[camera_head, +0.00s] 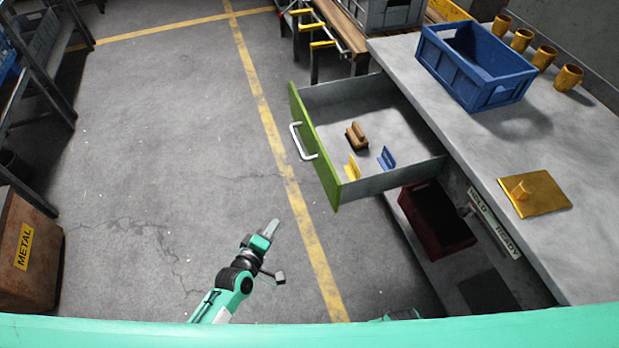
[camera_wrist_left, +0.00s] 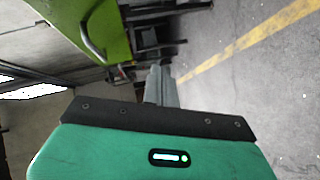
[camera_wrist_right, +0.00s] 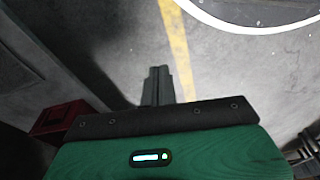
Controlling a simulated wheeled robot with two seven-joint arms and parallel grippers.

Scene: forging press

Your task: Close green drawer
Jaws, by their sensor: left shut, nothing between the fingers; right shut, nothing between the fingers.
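The green drawer (camera_head: 318,150) is pulled out of the grey workbench. Its green front faces left and carries a silver handle (camera_head: 302,141). A brown block, a yellow piece and a blue piece lie inside it. My left gripper (camera_head: 272,228) is shut and empty, apart from the drawer, to the lower left of its front. In the left wrist view the shut fingers (camera_wrist_left: 160,86) show, with the drawer front (camera_wrist_left: 85,30) and handle at the upper left. In the right wrist view my right gripper (camera_wrist_right: 158,86) is shut and empty; the drawer is not in that view.
A blue crate (camera_head: 475,70), several orange mugs and a yellow plate (camera_head: 535,194) are on the workbench (camera_head: 570,150). A dark red bin (camera_head: 437,217) sits below the drawer; it also shows in the right wrist view (camera_wrist_right: 60,120). The floor left of the drawer is clear.

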